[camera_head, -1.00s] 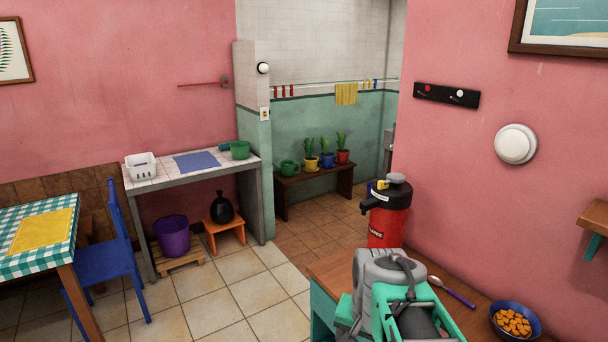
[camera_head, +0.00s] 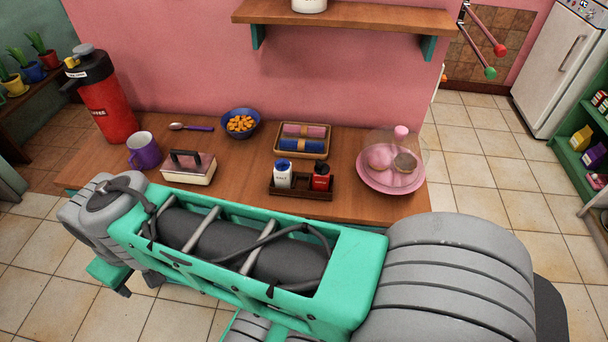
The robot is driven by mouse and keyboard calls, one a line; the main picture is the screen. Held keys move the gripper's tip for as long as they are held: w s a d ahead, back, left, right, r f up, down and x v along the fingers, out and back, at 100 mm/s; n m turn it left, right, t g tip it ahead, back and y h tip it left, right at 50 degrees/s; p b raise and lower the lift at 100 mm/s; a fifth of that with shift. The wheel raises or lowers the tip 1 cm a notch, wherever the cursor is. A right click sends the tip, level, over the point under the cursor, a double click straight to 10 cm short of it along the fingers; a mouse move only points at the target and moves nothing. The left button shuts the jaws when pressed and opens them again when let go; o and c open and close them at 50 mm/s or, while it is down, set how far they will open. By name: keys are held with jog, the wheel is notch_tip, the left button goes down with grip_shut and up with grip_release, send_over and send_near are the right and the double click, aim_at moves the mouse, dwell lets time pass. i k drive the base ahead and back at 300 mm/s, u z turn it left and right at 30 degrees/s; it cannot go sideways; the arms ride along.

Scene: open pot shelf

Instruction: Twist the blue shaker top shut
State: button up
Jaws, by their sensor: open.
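The blue shaker (camera_head: 282,180) has a white body marked with dark lettering and a blue top (camera_head: 283,165). It stands upright in the left part of a small dark wooden caddy (camera_head: 300,194) near the front edge of the wooden counter. The blue top sits on the body; I cannot tell how tightly. A red shaker (camera_head: 320,182) with a dark top stands beside it on the right. My green and grey arm spans the foreground in front of the counter. My gripper is not in view.
Around the caddy are a tray of rolled cloths (camera_head: 302,153), a pink plate (camera_head: 391,183) under a clear dome, a butter dish (camera_head: 188,169), a purple mug (camera_head: 143,152), a blue bowl (camera_head: 240,135) and a red flask (camera_head: 108,105). A wall shelf (camera_head: 340,14) hangs above.

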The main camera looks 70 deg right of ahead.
aim_at(279, 162)
jog(key=z, duration=3.25)
jog(key=k, duration=1)
jog(key=u, duration=0.8)
jog(key=i, duration=1.1)
jog(key=k, duration=0.35)
